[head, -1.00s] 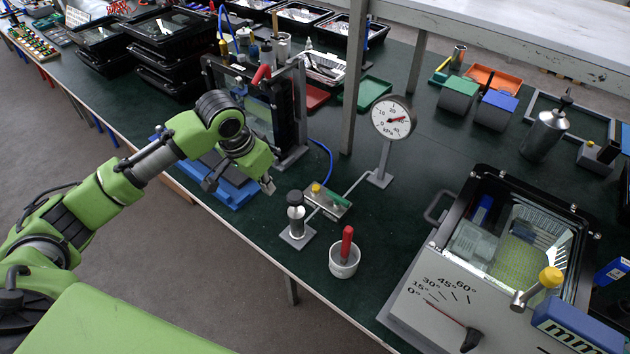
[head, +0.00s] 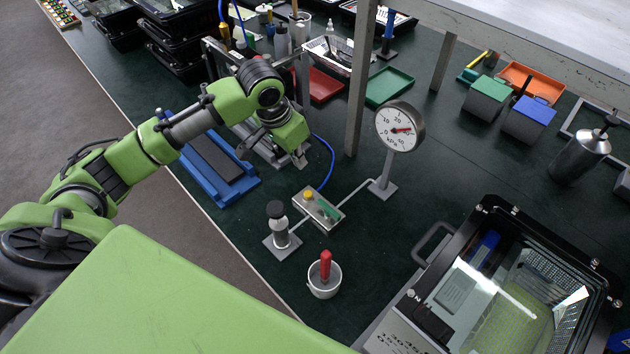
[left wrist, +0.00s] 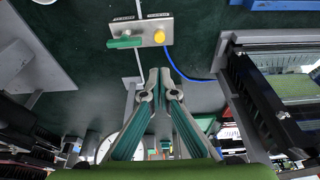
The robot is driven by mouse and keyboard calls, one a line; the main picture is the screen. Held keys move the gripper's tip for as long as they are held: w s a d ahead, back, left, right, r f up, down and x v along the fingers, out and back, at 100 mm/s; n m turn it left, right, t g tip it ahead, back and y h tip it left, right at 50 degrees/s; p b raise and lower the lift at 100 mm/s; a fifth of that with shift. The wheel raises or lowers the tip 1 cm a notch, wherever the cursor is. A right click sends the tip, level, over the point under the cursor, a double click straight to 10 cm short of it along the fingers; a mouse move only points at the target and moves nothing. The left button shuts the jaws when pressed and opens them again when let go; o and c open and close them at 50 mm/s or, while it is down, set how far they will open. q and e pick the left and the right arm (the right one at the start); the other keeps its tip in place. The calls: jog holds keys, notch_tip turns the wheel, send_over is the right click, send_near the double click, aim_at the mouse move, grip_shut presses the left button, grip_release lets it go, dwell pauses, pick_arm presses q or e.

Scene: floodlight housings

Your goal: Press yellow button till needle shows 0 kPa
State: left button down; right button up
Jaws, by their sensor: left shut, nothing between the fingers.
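The yellow button (head: 308,195) sits on a small grey panel (head: 323,219) beside a green lever (head: 327,210); the left wrist view also shows the button (left wrist: 159,37). The round pressure gauge (head: 400,126) stands on a post behind the panel. Its red needle points right, away from the 0 mark; the exact value is too small to read. My left gripper (head: 301,160) is shut and empty, behind the button in the head view and apart from it. In the left wrist view its fingertips (left wrist: 160,78) are together below the button. My right gripper is out of view.
A black-capped cylinder (head: 278,225) and a white cup (head: 324,280) with a red-handled tool stand in front of the panel. A blue hose (head: 328,160) runs behind it. A shelf post (head: 361,85) and a floodlight housing (head: 480,255) stand nearby.

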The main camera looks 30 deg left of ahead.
pick_arm(q)
jog(key=p, duration=0.2)
send_near(309, 193)
jog(key=x, duration=0.5)
jog(key=shift+w+f+p, duration=0.2)
jog(key=shift+w+p, duration=0.05)
jog(key=shift+p, duration=0.15)
jog(key=shift+f, duration=0.65)
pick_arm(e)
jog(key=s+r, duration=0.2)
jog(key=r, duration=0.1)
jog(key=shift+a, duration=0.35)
